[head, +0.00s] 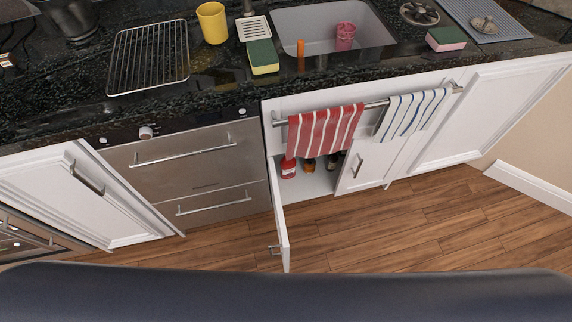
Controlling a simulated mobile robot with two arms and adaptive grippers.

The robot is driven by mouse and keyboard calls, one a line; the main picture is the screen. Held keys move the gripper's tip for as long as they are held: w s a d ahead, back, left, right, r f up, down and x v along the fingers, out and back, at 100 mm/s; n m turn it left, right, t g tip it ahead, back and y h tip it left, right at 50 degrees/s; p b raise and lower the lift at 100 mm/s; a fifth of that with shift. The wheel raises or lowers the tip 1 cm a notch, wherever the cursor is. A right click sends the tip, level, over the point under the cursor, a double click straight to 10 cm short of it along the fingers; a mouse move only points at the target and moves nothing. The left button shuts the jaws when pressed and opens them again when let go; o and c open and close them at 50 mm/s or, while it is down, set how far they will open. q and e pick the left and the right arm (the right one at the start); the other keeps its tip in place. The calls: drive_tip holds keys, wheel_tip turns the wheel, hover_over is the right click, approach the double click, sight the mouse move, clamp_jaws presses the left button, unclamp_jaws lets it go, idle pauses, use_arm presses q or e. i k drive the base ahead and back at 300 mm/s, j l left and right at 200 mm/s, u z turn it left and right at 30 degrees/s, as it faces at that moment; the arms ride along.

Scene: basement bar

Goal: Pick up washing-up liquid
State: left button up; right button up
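Under the sink a white cupboard stands open, its door (282,236) swung out toward me. Inside it are a red bottle (289,169) at the left, a dark bottle with orange (309,166) in the middle and another dark and orange bottle (333,162) at the right. Their tops are partly hidden by a hanging towel and the cupboard front. I cannot tell which of them, if any, is the washing-up liquid. Neither of my grippers is in view.
A red striped towel (325,130) and a blue striped towel (413,112) hang on a rail (375,104) above the opening. The counter holds a sink (375,37), a yellow cup (212,22), sponges (263,56) and a wire rack (148,55). The wooden floor (390,225) in front is clear.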

sight(288, 170)
drive_tip(key=i+l+z, duration=0.1)
drive_tip(key=l, duration=0.3)
drive_tip(key=i+l+z, duration=0.15)
drive_tip(key=l, duration=0.3)
drive_tip(key=i+l+z, duration=0.1)
drive_tip(key=l, duration=0.3)
drive_tip(key=i+l+z, duration=0.1)
drive_tip(key=l, duration=0.3)
